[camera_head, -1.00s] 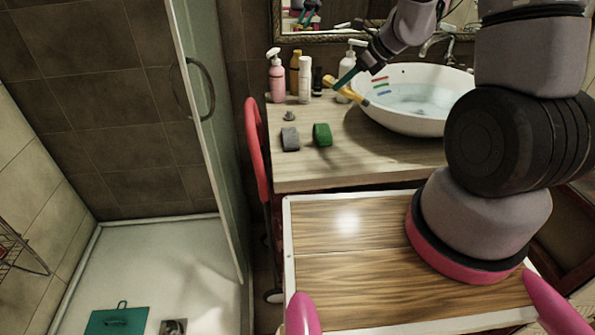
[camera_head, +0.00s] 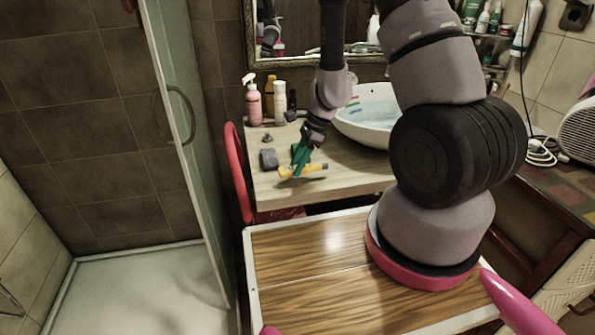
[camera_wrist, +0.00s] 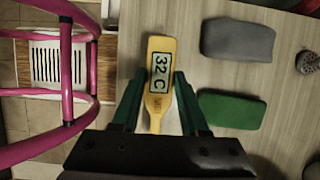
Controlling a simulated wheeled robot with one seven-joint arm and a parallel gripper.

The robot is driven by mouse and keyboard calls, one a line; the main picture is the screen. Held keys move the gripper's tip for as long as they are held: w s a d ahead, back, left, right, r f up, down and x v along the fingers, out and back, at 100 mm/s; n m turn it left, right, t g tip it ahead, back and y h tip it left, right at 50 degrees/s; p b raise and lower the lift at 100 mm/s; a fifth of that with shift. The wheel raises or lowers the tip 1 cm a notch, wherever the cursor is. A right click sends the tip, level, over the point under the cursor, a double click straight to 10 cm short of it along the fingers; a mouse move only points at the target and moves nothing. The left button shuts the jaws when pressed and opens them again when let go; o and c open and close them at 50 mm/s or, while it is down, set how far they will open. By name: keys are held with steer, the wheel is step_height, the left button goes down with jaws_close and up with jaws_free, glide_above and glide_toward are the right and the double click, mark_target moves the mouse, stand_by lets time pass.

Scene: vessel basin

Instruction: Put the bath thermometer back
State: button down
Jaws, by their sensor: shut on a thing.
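The yellow bath thermometer (camera_head: 289,173) is held by my gripper (camera_head: 300,164) over the wooden counter's front part. In the wrist view the thermometer (camera_wrist: 161,60) shows "32 C" on its display, and the green fingers of my gripper (camera_wrist: 157,105) are shut on it from both sides. I cannot tell whether it touches the counter. The white basin (camera_head: 350,128) with water and coloured stripes on its inner wall stands to the right.
A grey block (camera_wrist: 238,39) and a green block (camera_wrist: 231,109) lie on the counter (camera_head: 350,183) beside the thermometer. A small grey knob-like object (camera_head: 267,138) and several bottles, including a pink one (camera_head: 253,106), stand behind. A red-framed chair or trolley (camera_head: 236,165) is at the left.

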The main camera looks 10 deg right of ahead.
steer(key=shift+f, duration=1.25)
steer(key=shift+c, duration=2.1)
jaws_free()
steer(key=shift+f, duration=0.1)
steer(key=v, duration=1.2)
step_height(320, 180, up, 19)
steer(key=n+t, duration=0.3)
steer(key=n, duration=0.4)
glide_above(313, 165)
steer(key=s, duration=0.3)
steer(key=s+d+r+n+t+h, duration=0.2)
steer(key=s+r+n, duration=0.4)
steer(key=s+r, duration=0.5)
step_height(313, 165, up, 2)
steer(key=shift+s+d+r+n+t+h, duration=0.2)
steer(key=shift+s+d+n+t+h, duration=0.25)
steer(key=shift+t, duration=0.65)
